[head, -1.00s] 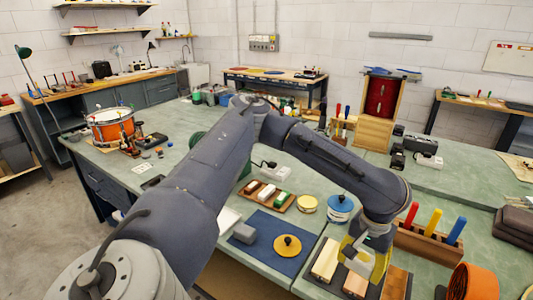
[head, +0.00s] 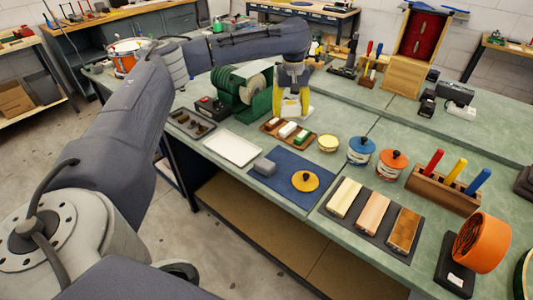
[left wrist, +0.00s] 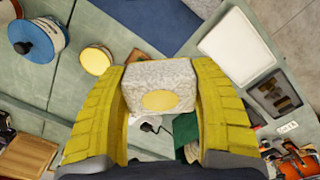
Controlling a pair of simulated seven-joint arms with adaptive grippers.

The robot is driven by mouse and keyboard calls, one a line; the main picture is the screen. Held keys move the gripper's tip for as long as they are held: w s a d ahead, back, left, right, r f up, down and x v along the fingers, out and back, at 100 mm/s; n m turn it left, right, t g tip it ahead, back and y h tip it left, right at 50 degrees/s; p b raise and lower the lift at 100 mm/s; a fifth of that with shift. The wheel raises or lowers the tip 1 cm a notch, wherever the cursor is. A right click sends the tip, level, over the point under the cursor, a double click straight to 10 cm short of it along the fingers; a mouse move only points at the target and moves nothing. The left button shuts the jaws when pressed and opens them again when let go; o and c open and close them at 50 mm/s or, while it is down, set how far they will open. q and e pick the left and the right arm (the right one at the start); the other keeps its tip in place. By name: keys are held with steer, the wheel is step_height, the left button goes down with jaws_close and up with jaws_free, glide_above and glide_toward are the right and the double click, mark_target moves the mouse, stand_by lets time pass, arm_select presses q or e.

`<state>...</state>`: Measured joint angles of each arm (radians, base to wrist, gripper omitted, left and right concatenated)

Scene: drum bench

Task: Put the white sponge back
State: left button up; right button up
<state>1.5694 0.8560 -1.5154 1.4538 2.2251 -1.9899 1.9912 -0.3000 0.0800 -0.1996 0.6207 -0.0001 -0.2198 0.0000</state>
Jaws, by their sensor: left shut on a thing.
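My left gripper (head: 291,105) has yellow fingers and hangs over the bench behind the wooden tray. In the left wrist view its fingers (left wrist: 160,95) are shut on the white sponge (left wrist: 160,75), a pale speckled block with a yellow oval on its face. In the head view the sponge is hard to tell from the white thing by the fingertips. The wooden tray (head: 268,127) holds small white and green-marked blocks. In the left wrist view the sponge hides most of that tray. My right gripper is not in view.
A green machine (head: 235,92) stands close left of the gripper. A white tray (head: 233,148), a blue mat (head: 275,187) with a yellow knobbed disc (head: 305,181), a yellow tin (head: 328,143) and a blue-lidded jar (head: 361,151) lie nearer.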

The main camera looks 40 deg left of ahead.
arm_select(q)
steer(key=shift+s+a+f, duration=0.2)
steer(key=shift+a, duration=0.4)
steer(key=shift+s+a+f, duration=0.2)
steer(key=shift+a, duration=0.4)
glide_above(280, 156)
step_height(280, 156, down, 14)
steer(key=shift+f, duration=2.55)
steer(key=shift+f, duration=0.15)
steer(key=o, duration=1)
steer(key=shift+c, duration=0.2)
step_height(280, 156, up, 12)
